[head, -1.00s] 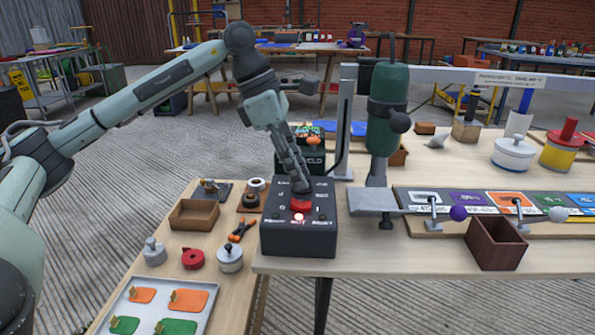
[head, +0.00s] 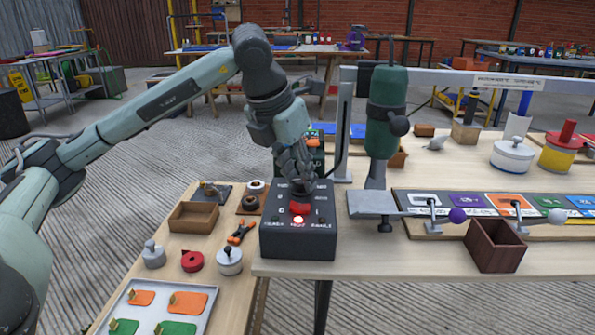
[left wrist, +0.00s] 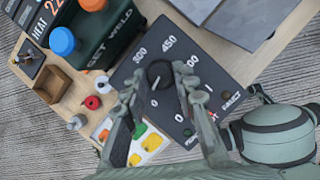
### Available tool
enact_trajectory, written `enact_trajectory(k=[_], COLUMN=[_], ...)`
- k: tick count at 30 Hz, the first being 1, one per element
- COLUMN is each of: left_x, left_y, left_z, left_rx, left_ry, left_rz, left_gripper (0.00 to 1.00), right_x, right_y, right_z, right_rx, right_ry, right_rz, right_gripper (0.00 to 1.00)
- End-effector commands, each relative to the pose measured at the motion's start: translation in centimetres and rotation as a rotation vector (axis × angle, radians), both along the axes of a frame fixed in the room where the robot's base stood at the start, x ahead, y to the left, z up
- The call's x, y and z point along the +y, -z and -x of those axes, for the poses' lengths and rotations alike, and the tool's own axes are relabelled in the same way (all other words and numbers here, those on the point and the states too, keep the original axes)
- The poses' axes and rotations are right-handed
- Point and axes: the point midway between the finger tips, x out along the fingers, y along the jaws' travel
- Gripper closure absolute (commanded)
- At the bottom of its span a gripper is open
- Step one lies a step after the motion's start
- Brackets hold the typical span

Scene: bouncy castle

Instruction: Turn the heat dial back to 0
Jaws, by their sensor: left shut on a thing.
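The heat dial is a black round knob (left wrist: 160,73) on top of a dark grey control box (head: 285,240) at the near edge of the bench. In the left wrist view, 300, 450 and a partly covered number surround it, with a 0 below. My left gripper (head: 300,188) reaches down onto the box in the head view, its fingers (left wrist: 160,85) closed on the dial. The dial is mostly hidden there. I cannot tell clearly where its pointer stands. A red part (head: 299,208) and a lit lamp show in front of the gripper. My right gripper is not in view.
A green press (head: 388,120) stands just right of the box, and a brown open bin (head: 497,244) is farther right. Behind the box is a dark green unit (left wrist: 104,27). A side table at left holds a wooden tray (head: 194,216) and small tools.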

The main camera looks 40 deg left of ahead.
Motion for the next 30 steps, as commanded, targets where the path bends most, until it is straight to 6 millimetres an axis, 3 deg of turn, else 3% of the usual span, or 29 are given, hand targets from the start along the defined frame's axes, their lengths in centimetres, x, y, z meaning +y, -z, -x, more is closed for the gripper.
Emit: enact_trajectory(k=[13,30], left_x=[-0.22,-0.22], left_y=[-0.11,-0.05], left_z=[-0.04,-0.03], left_rx=[-0.002,0.0], left_ry=[-0.237,-0.274], left_rz=[0.001,0.001], left_gripper=[1.0,1.0], right_x=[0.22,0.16], right_y=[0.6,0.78], right_z=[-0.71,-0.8], right_rx=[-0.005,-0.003], right_ry=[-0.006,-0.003], right_rz=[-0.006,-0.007], right_gripper=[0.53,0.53])
